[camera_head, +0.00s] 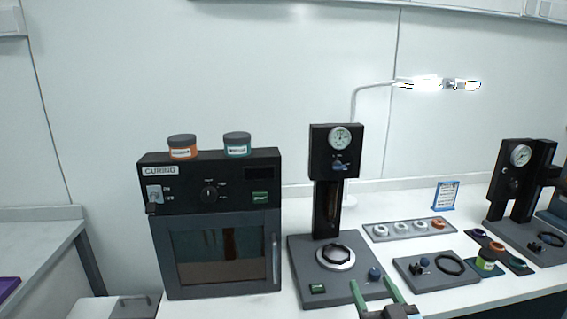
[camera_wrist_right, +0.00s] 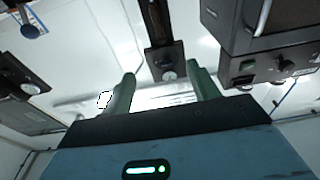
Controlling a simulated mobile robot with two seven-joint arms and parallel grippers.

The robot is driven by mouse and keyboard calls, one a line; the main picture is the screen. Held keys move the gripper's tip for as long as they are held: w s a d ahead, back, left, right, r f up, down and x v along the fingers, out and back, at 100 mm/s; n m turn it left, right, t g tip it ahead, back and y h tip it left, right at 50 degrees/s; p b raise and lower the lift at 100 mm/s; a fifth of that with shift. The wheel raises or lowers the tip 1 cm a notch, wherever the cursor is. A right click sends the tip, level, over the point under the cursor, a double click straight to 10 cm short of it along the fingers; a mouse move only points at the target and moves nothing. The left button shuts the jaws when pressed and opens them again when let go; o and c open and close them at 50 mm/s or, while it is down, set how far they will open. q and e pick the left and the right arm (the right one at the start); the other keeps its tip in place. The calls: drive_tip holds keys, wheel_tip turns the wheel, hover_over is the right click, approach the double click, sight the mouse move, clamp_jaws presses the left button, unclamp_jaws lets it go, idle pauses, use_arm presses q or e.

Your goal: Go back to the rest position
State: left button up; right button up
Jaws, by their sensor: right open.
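My right gripper (camera_head: 379,294) shows at the bottom of the head view, its two green fingers spread apart with nothing between them. It is in front of the grey base of the middle gauge press (camera_head: 335,165), near the table's front edge. In the right wrist view the two green fingers (camera_wrist_right: 163,82) stand wide apart and empty, and the scene appears upside down. My left gripper is not in the head view.
A black curing oven (camera_head: 217,180) with two jars on top stands left of the press. A lit lamp (camera_head: 425,83) hangs behind.

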drive_tip(key=s+f+g, duration=0.4)
drive_tip(key=s+f, duration=0.6)
drive_tip(key=f, duration=0.3)
drive_tip(key=s+f+g, duration=0.2)
drive_tip(key=s+f, duration=0.3)
drive_tip(key=s, duration=0.4)
drive_tip(key=s+d+f+g+p, duration=0.1)
drive_tip(key=s+f+g, duration=0.1)
drive_tip(key=s+f, duration=0.4)
drive_tip(key=s+f+g, duration=0.2)
drive_tip(key=s+f, duration=0.4)
drive_tip(key=s, duration=0.6)
drive_tip(key=shift+s+d+g+h, duration=0.25)
drive_tip(key=shift+s+g+h, duration=0.05)
drive_tip(key=shift+s+h, duration=0.1)
drive_tip(key=shift+f, duration=0.1)
